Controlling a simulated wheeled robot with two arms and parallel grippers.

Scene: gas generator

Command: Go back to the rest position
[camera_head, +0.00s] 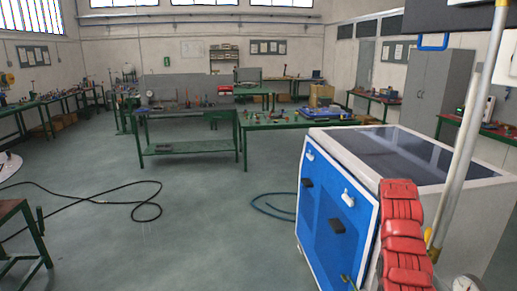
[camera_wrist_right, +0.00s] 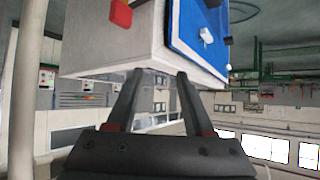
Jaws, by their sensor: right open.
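The gas generator is a large box with a blue front panel (camera_head: 335,215), white edges and a dark glossy top (camera_head: 400,150), at the right of the head view. The fingers point towards the generator's lower edge in that picture; I cannot tell the gap. My left gripper is not in view.
A red segmented part (camera_head: 403,230) stands before the generator, beside a pale pole (camera_head: 468,130) and a gauge (camera_head: 467,284). A black cable (camera_head: 90,203) and a blue hose (camera_head: 268,205) lie on the floor. Green workbenches (camera_head: 190,148) stand further back. The middle floor is open.

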